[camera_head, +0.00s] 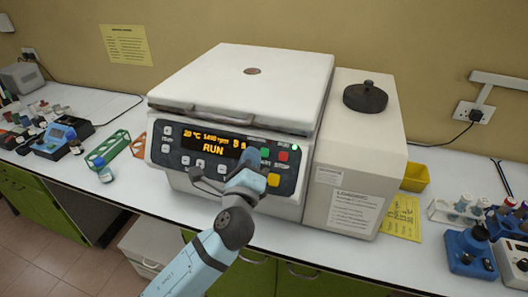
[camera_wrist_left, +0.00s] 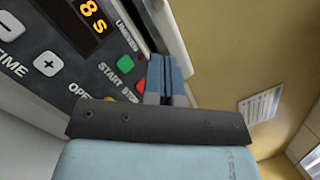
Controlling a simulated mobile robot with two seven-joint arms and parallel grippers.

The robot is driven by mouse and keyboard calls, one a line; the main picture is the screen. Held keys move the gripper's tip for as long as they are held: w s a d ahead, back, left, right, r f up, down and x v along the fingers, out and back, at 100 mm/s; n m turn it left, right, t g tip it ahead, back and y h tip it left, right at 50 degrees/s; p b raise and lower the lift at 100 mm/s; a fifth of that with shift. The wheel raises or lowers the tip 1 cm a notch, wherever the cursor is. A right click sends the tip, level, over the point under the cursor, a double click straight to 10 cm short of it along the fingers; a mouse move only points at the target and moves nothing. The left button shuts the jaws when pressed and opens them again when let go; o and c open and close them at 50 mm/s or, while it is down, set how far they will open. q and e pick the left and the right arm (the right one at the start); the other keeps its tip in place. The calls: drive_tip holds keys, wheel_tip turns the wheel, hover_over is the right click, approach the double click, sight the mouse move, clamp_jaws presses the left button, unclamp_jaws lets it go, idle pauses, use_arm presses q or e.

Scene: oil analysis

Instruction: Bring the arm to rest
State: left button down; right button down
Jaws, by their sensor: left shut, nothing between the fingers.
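My left gripper (camera_head: 254,158) is shut and empty, in front of the right half of the centrifuge's control panel (camera_head: 183,152). In the left wrist view its closed fingers (camera_wrist_left: 166,66) are just right of the green START button (camera_wrist_left: 125,64) and the red STOP button (camera_wrist_left: 142,86), partly covering the panel edge. Whether the fingertips touch the panel I cannot tell. The white centrifuge (camera_head: 240,75) has its lid down. Its display (camera_head: 213,149) reads RUN in orange. My arm comes up from the bottom of the head view. My right gripper is not in view.
A cream cabinet (camera_head: 355,150) with a black knob stands right of the centrifuge. Green (camera_head: 108,148) and orange racks and a small bottle (camera_head: 103,170) lie to the left. A yellow bin (camera_head: 415,178) and blue instrument (camera_head: 470,250) are to the right.

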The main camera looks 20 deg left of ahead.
use_arm(q)
drive_tip(key=s+f+n+g+h, duration=0.2)
drive_tip(key=s+f+n+g, duration=0.15)
drive_tip(key=f, duration=0.55)
drive_tip(key=s+f+n+g+h, duration=0.15)
drive_tip(key=s+f+n, duration=0.25)
drive_tip(key=f, duration=0.6)
drive_tip(key=s+a+f+n+g+h, duration=0.2)
drive_tip(key=s+f+n+g, duration=0.2)
drive_tip(key=s+f+n, duration=0.9)
drive_tip(key=shift+s+a+f, duration=0.4)
drive_tip(key=shift+s+f, duration=0.2)
drive_tip(key=shift+s, duration=0.55)
